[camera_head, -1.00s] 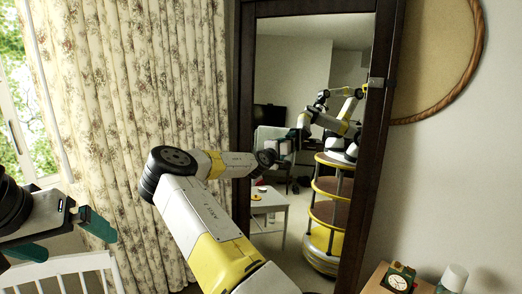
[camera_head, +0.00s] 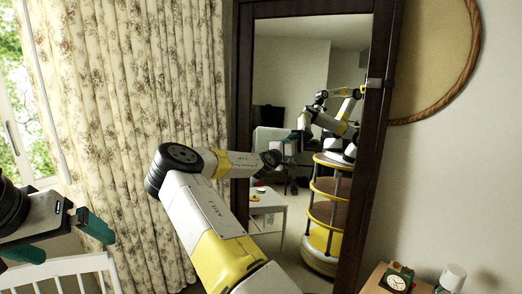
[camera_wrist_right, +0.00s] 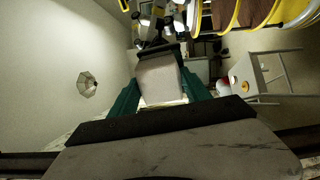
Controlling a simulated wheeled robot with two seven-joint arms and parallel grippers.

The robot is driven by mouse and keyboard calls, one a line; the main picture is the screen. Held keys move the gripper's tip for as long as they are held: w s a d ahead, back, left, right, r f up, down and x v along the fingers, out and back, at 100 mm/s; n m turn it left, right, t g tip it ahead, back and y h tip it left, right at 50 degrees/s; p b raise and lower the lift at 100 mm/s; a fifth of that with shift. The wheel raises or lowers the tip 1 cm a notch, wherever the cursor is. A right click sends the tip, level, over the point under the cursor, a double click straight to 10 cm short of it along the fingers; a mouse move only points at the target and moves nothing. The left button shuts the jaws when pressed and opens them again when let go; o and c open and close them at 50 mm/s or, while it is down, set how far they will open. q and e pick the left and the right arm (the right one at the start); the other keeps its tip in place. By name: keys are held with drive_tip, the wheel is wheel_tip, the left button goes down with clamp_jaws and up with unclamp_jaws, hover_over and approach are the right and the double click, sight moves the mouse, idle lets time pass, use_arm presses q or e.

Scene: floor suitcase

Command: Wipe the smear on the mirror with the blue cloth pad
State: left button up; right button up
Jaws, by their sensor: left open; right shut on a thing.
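The tall mirror (camera_head: 300,75) stands upright in a dark frame in the head view. My right arm reaches to its lower left part, and the right gripper is mostly hidden behind my wrist there. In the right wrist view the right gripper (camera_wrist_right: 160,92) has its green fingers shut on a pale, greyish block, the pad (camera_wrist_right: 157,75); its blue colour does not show. The pad is at or close to the glass; contact cannot be told. I cannot make out a smear. My left gripper (camera_head: 60,235) is open and empty at the left edge.
A floral curtain (camera_head: 150,90) hangs left of the mirror, with a white slatted rail (camera_head: 70,268) below left. A small table with a clock (camera_head: 397,279) and a white-topped item (camera_head: 452,277) stands at lower right. A round rope-edged frame (camera_head: 435,60) hangs on the wall.

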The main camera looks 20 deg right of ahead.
drive_tip(key=shift+s+d, duration=0.65)
drive_tip(key=shift+s, duration=0.05)
drive_tip(key=shift+w, duration=0.1)
drive_tip(key=shift+w+a+r, duration=0.15)
drive_tip(key=shift+w+a, duration=1.25)
drive_tip(key=shift+w, duration=0.2)
drive_tip(key=shift+w, duration=0.15)
drive_tip(key=shift+c, duration=1.2)
drive_tip(key=shift+f+v, duration=0.1)
drive_tip(key=shift+v, duration=1.4)
drive_tip(key=shift+f+v, duration=0.15)
drive_tip(key=shift+v, duration=1.3)
drive_tip(key=shift+s, duration=0.25)
drive_tip(key=v, duration=0.2)
drive_tip(key=shift+s+a, duration=0.25)
